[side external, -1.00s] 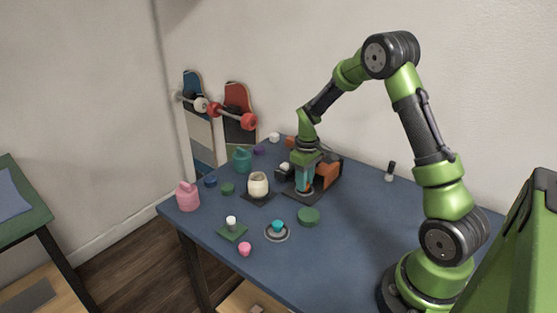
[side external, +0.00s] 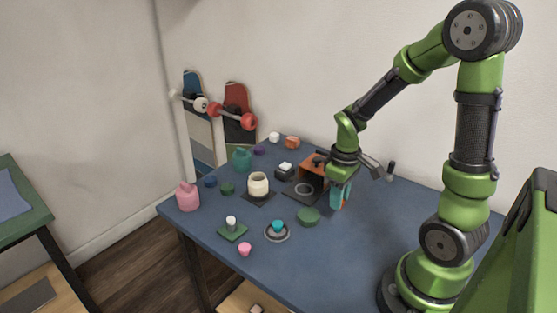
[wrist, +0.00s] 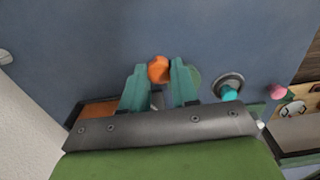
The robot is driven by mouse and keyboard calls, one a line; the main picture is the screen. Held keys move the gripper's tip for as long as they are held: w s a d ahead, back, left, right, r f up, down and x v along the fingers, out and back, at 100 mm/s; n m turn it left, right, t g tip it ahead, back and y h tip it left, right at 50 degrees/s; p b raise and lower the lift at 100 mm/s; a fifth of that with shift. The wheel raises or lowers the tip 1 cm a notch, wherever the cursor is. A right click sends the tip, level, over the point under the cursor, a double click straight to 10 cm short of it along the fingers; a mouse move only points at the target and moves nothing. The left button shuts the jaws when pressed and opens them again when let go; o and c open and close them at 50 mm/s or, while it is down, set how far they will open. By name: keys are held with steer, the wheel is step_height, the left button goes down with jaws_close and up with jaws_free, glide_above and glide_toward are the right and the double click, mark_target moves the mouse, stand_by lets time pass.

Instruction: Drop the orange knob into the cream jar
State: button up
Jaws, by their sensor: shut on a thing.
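The orange knob (wrist: 158,69) shows in the wrist view between my fingertips. My gripper (wrist: 158,75) is shut on it. In the side view my gripper (side external: 340,195) is held above the blue table, right of the orange open-fronted box; the knob is not clearly visible there. The cream jar (side external: 258,183) stands upright on a dark square mat (side external: 261,203) to the left, apart from my gripper. Its mouth faces up; its inside is hard to make out. I cannot make out the jar in the wrist view.
A dark pad with a ring (side external: 304,190) lies between jar and gripper, near the orange box (side external: 316,163). A green disc (side external: 308,216), a teal knob on a round dish (side external: 277,228), a pink jar (side external: 188,197) and a teal pot (side external: 242,158) stand around. The right front table is clear.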

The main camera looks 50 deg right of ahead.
steer(key=shift+s+a, duration=0.2)
steer(key=shift+s, duration=0.25)
steer(key=shift+a+f, duration=0.15)
steer(key=shift+f, duration=0.05)
steer(key=w+r, duration=0.6)
steer(key=w, duration=0.6)
steer(key=w+r, duration=0.5)
steer(key=w, duration=0.8)
steer(key=shift+s+a+f, duration=0.1)
steer(key=shift+a+f, duration=0.15)
steer(key=shift+f, duration=1.05)
steer(key=shift+a+f, duration=0.2)
steer(key=shift+f, duration=1.05)
